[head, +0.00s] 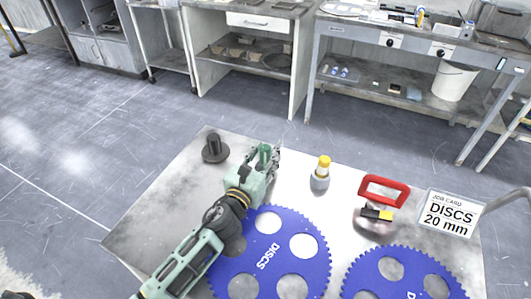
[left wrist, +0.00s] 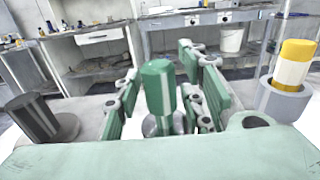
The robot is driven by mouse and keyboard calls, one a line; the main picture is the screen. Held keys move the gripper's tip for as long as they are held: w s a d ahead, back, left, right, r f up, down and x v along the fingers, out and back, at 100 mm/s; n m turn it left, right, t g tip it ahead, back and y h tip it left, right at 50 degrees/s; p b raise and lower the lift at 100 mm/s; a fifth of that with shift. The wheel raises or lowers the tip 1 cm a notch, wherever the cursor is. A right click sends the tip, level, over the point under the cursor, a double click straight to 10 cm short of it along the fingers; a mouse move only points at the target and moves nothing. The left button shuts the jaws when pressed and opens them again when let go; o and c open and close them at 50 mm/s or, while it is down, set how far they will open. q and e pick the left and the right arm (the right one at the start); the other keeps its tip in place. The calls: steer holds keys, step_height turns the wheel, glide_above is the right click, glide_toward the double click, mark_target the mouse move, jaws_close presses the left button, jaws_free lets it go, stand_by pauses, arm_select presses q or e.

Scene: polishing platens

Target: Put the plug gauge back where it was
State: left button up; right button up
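A green cylindrical piece (left wrist: 158,88), which may be the plug gauge, stands upright with a round metallic part at its foot. In the head view its green top (head: 265,151) shows at my left gripper (head: 265,158). In the left wrist view the green fingers of my left gripper (left wrist: 163,105) stand apart on both sides of it, with gaps showing. A dark cylinder on a round base (head: 214,149) stands left of the gripper. A yellow-capped piece in a grey round body (head: 320,175) stands to the right. My right gripper is not in view.
Blue toothed discs (head: 268,262) lie on the table (head: 165,215) at the front, partly under my left arm. A red-handled tool (head: 384,188) and a job card reading "DISCS 20 mm" (head: 449,213) are at the right. Benches (head: 250,50) stand beyond open floor.

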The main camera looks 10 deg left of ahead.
arm_select(q)
steer(key=shift+r, duration=0.1)
steer(key=shift+r, duration=0.1)
steer(key=s, duration=0.3)
steer(key=s+a, duration=0.1)
steer(key=s, duration=0.3)
steer(key=s+a+b, duration=0.1)
steer(key=s, duration=0.2)
steer(key=shift+s, duration=0.4)
steer(key=shift+s+a, duration=0.15)
steer(key=shift+s, duration=0.3)
stand_by(0.5)
